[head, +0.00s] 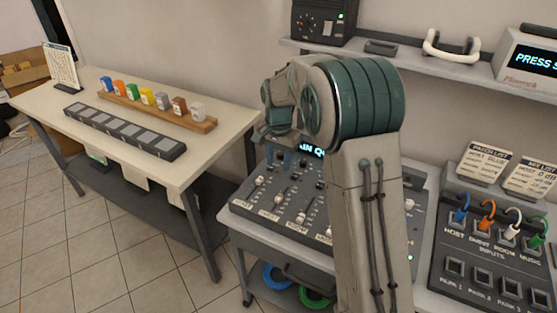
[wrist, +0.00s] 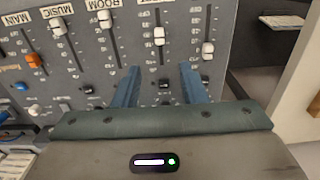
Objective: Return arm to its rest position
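My arm (head: 362,100) rises in the middle of the head view, with its forearm folded toward the back left. My gripper (wrist: 160,72) shows in the wrist view with its two blue fingers apart and nothing between them. I cannot tell whether the fingertips touch the desk.
A patch panel (head: 440,255) with coloured plugs stands at the right. A shelf (head: 420,62) with devices runs along the back wall. A cream table (head: 70,95) at the left holds a wooden rack (head: 135,108) of coloured blocks and a dark slotted strip (head: 125,132). Tiled floor lies free at lower left.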

